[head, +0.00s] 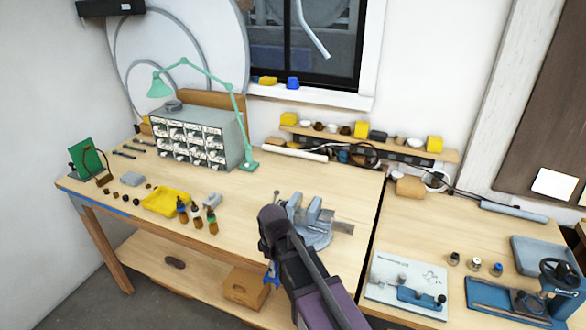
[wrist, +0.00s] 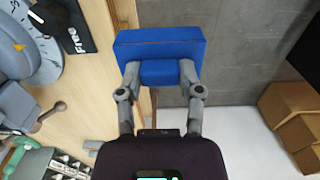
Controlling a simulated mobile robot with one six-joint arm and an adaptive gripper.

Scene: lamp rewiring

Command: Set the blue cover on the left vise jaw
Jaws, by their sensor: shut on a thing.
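The blue cover (wrist: 165,48) is a blue block with an L-like shape, held between the two fingers of my gripper (wrist: 160,78) in the wrist view. In the head view a small part of the blue cover (head: 267,281) shows below my dark wrist, by the bench's front edge; my arm hides most of the fingers. The grey vise (head: 315,232) stands on the bench behind and right of my gripper. Its left jaw (head: 295,205) looks bare. In the wrist view part of the vise (wrist: 28,50) shows at the left, apart from the cover.
The wooden bench (head: 265,185) has clear room left of the vise. Small bottles (head: 197,214) and a yellow tray (head: 163,203) stand farther left. A green lamp (head: 247,160) stands at the back. A cardboard box (wrist: 295,105) is on the floor side.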

